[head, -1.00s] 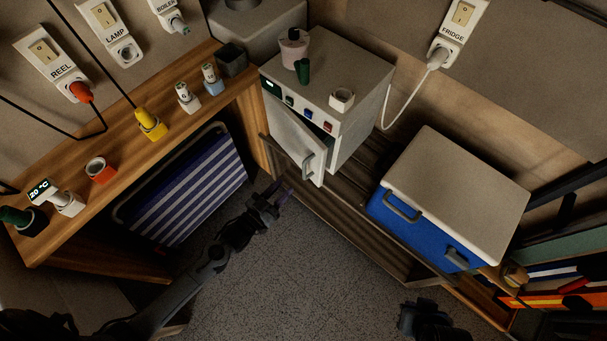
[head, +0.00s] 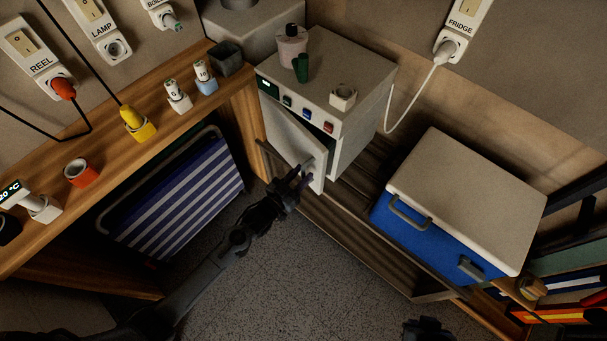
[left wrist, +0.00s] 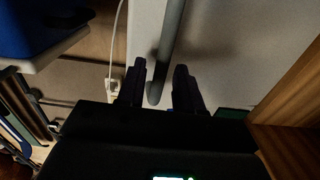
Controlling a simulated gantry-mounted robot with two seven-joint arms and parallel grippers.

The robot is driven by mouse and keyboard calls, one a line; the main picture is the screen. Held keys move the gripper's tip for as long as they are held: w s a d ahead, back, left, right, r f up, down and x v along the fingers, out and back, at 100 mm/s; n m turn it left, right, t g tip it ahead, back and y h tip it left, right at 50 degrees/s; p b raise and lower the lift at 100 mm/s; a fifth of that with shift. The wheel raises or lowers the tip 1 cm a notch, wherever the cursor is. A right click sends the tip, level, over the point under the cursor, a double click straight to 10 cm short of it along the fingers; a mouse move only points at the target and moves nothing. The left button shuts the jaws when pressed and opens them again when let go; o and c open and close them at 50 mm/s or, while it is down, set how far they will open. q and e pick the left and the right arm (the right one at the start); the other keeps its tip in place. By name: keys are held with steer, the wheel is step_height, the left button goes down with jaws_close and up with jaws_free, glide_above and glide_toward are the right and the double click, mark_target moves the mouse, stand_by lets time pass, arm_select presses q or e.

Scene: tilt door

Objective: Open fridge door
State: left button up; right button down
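The small white fridge (head: 340,72) stands at the back middle, with a row of coloured buttons along its front top edge. Its door (head: 287,142) is ajar, with a dark gap along the top. My left gripper (head: 303,176) is at the door handle and mostly covers it in the head view. In the left wrist view the grey bar handle (left wrist: 170,45) runs down between the two open fingers (left wrist: 160,88), in front of the pale door (left wrist: 225,45). I see no clear grip on it. My right gripper (head: 428,329) shows only as a dark part at the bottom edge.
A blue cooler with a white lid (head: 465,200) stands to the right. A wooden bench (head: 110,150) with a striped folding chair (head: 180,195) under it is at left. A bottle (head: 292,47) and small items sit on the fridge. The grey floor is clear.

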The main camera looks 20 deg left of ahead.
arm_select(q)
steer(key=shift+w+d, duration=0.25)
steer(key=shift+w, duration=0.45)
jaws_close()
